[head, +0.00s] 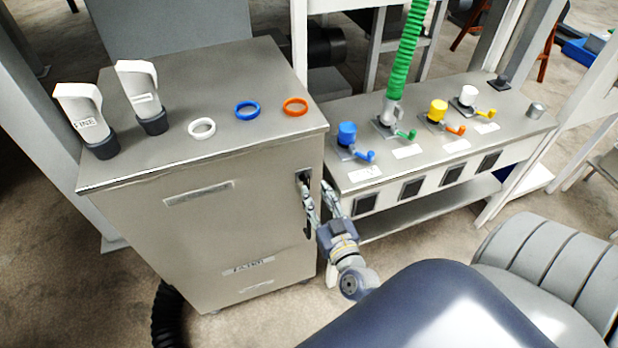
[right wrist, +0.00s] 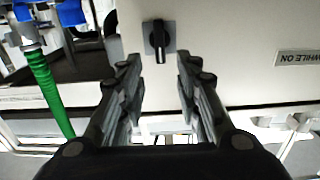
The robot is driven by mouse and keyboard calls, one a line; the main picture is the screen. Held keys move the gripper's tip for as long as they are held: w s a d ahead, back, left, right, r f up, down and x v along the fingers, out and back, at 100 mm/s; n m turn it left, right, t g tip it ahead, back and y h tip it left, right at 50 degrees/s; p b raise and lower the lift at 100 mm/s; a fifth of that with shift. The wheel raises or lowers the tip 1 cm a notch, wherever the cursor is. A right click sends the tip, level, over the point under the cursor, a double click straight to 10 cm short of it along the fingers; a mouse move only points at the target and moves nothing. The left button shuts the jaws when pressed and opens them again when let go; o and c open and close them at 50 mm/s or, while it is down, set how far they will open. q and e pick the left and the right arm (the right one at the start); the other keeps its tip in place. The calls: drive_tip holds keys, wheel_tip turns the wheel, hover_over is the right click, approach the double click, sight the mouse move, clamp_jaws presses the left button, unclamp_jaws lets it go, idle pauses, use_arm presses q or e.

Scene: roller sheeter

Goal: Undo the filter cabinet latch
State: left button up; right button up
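The filter cabinet (head: 222,240) is the grey box at the left in the head view. Its latch, a dark knob on a small plate, shows at the front's right edge (head: 304,178), partly behind my fingers. In the right wrist view the latch (right wrist: 158,41) is a black lever on a grey plate, its handle upright in the picture. My right gripper (head: 316,188) is open and empty in front of the latch. In the wrist view its fingertips (right wrist: 159,65) lie on either side of the handle, apart from it. My left gripper is not in view.
Two white nozzles, one marked FINE (head: 82,112), and white, blue and orange rings (head: 247,110) sit on the cabinet top. A bench (head: 440,140) with coloured valves and a green hose (head: 408,50) stands to the right. A black hose (head: 168,315) lies by the cabinet's base.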

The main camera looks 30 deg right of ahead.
sight(308, 178)
drive_tip(key=x, duration=0.6)
drive_tip(key=shift+a+p, duration=0.1)
drive_tip(key=shift+p, duration=0.2)
drive_tip(key=shift+s, duration=0.1)
clamp_jaws()
